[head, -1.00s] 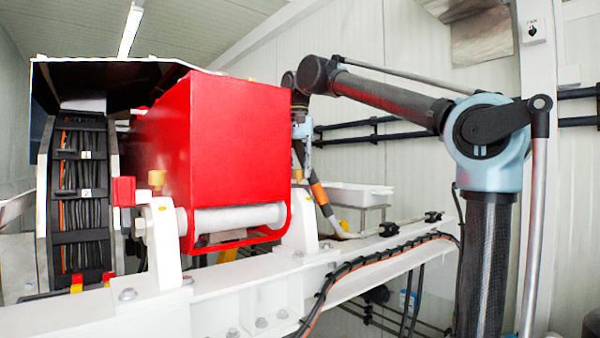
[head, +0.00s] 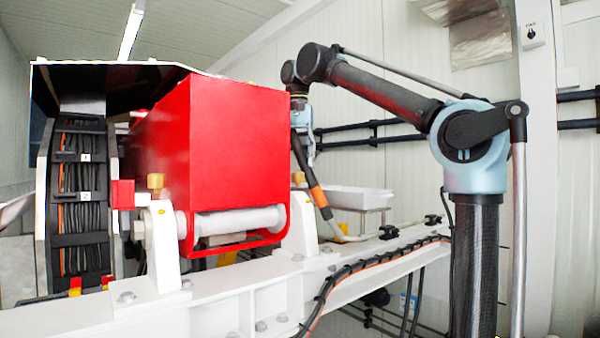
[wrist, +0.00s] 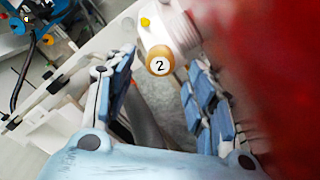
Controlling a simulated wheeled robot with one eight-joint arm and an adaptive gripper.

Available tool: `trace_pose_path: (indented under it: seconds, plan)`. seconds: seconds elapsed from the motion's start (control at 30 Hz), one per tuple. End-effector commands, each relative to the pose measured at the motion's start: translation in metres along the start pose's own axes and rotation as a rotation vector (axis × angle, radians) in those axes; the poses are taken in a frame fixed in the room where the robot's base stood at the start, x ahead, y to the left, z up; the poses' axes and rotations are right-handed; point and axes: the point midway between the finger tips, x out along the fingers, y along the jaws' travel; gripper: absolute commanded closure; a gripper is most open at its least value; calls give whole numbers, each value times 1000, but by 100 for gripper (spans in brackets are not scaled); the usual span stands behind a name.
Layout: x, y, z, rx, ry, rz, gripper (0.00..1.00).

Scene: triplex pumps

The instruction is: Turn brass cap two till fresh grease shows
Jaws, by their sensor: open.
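The brass cap marked 2 (wrist: 159,62) shows in the wrist view as a round white face with a brass rim. It sits by a white ribbed cylinder (wrist: 170,30), with the red housing (wrist: 270,60) to its right. My gripper (wrist: 158,88) is open, its blue padded fingers to the left and right, with the cap beyond and between their tips; I see no contact. In the head view my gripper (head: 302,128) hangs beside the red housing's right edge, partly hidden. A brass cap (head: 298,178) stands below it on a white bracket; its number is not readable.
Another brass cap (head: 156,181) stands on the left white bracket. A white beam (head: 240,300) carries black cables along the front. A white tray (head: 358,198) lies behind to the right. A hose with an orange sleeve (head: 318,196) runs below my gripper.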

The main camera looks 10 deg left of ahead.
Motion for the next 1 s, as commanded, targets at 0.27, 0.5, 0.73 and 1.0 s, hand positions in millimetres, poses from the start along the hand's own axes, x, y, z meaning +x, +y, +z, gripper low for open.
trace_pose_path:
  seconds: [0.27,0.5,0.73,1.0]
  plan:
    - [-43,0,-1,0,0,0,50]
    - [-68,0,-1,0,0,0,50]
    - [-76,0,-1,0,0,0,50]
    - [-77,0,-1,0,0,0,50]
